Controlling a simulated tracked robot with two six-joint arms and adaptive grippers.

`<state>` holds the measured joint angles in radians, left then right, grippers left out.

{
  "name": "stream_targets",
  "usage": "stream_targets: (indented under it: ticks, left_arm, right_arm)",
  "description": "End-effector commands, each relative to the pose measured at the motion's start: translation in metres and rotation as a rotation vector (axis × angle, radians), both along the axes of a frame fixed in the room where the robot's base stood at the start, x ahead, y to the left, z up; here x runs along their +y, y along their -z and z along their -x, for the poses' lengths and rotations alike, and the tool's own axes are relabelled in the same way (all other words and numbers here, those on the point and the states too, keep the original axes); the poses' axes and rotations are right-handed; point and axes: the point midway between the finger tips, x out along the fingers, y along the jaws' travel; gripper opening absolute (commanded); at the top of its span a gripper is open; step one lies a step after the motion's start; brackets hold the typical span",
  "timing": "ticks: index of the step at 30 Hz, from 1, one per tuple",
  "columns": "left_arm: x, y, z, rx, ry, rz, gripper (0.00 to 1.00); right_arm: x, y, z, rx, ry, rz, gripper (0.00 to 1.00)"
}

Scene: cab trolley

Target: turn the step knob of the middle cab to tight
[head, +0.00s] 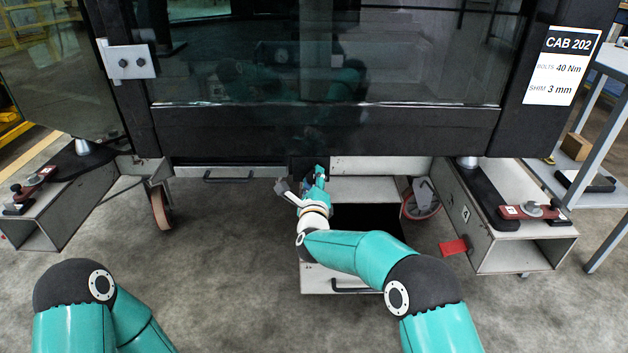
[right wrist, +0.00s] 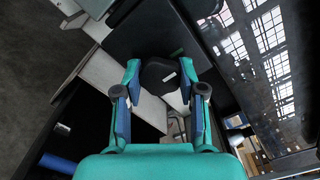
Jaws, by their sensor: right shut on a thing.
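The middle cab (head: 320,130) fills the top of the head view, with a dark glass front and a CAB 202 sign (head: 563,66). My right gripper (head: 318,178) reaches in under the cab's lower edge, above an open drawer. In the right wrist view the step knob (right wrist: 156,74) is dark and rounded with a small white mark. The right fingers (right wrist: 160,80) are shut on it, one on each side. In the head view the knob is mostly hidden by the gripper and the cab's shadow. My left arm's elbow shows at bottom left; its gripper is out of view.
The open drawer (head: 318,283) juts out below my right forearm. A shut drawer (head: 214,175) is to its left. Trolley beams with red clamps (head: 528,210) stand on both sides. Wheels (head: 421,202) and a red tag (head: 453,247) are to the right. The floor in front is clear.

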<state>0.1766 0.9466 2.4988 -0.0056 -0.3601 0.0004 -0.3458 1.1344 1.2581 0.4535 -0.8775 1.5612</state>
Motion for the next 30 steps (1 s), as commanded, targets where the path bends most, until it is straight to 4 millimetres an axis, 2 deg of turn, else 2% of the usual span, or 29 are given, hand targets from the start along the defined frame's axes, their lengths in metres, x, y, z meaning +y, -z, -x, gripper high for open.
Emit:
stream_targets:
  ticks: [1,6,7,11,23,30]
  left_arm:
    - [0.000,0.000,0.000,0.000,0.000,0.000,0.40]
    - [0.000,0.000,0.000,0.000,0.000,0.000,0.40]
    - [0.000,0.000,0.000,0.000,0.000,0.000,0.40]
    - [0.000,0.000,0.000,0.000,0.000,0.000,0.40]
    - [0.000,0.000,0.000,0.000,0.000,0.000,0.40]
    - [0.000,-0.001,0.000,0.000,0.000,0.000,0.40]
  right_arm:
    - [-0.005,0.008,0.000,0.015,0.009,-0.003,0.05]
    - [-0.004,0.009,0.000,0.016,0.008,-0.003,0.05]
    - [-0.004,0.009,0.000,0.016,0.008,-0.002,0.45]
    - [-0.003,0.007,0.000,0.013,0.005,-0.001,0.66]
    - [-0.001,0.003,0.002,0.006,0.002,0.000,0.66]
    - [0.000,0.002,0.024,0.007,0.000,0.001,0.66]
